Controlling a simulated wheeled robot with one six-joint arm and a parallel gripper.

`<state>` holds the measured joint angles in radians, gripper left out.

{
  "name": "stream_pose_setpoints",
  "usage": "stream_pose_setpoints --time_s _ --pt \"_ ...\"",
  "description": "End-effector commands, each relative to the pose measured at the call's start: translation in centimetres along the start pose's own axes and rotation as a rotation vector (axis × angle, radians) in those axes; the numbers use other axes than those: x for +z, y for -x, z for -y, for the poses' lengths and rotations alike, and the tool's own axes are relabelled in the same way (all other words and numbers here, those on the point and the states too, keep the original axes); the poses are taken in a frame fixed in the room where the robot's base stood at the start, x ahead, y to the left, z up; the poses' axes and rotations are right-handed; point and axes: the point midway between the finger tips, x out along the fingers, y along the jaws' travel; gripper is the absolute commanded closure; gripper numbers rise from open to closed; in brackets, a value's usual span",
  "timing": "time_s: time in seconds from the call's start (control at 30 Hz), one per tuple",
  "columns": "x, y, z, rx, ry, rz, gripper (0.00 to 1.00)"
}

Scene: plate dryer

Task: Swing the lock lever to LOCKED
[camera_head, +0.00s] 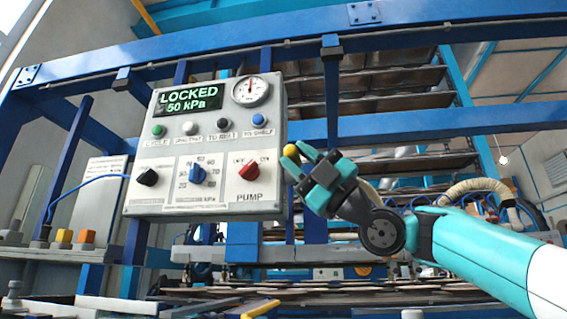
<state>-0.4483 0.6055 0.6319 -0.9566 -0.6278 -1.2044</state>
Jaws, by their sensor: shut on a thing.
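The grey control panel (205,212) hangs on the blue frame, and its green display (188,99) reads "LOCKED 50 kPa". A yellow rounded end (290,152), seemingly of the lock lever, shows at the panel's right edge. My gripper (303,167) is at this yellow end and is shut on it. The black fingers and teal gripper body hide most of the lever, so its angle cannot be told. My arm reaches in from the lower right.
The panel carries a round gauge (250,90), several buttons, a black knob (148,177), a blue knob (198,174) and a red PUMP knob (249,170). A blue upright (332,95) stands behind my gripper. Racks and hoses fill the background.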

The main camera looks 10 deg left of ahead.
Motion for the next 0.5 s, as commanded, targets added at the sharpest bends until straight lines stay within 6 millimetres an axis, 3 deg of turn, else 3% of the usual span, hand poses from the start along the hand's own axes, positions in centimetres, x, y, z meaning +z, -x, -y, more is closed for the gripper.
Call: stream_pose_setpoints --time_s 0.33,0.37,0.43,0.5 --pt "-0.09 0.09 0.13 -0.002 -0.004 -0.005 1.00" --pt "-0.08 0.09 0.14 -0.002 -0.005 -0.005 0.66" --pt "-0.07 0.09 0.14 -0.002 -0.004 -0.005 0.49" --pt "-0.04 0.08 0.14 -0.002 -0.004 -0.004 0.46"
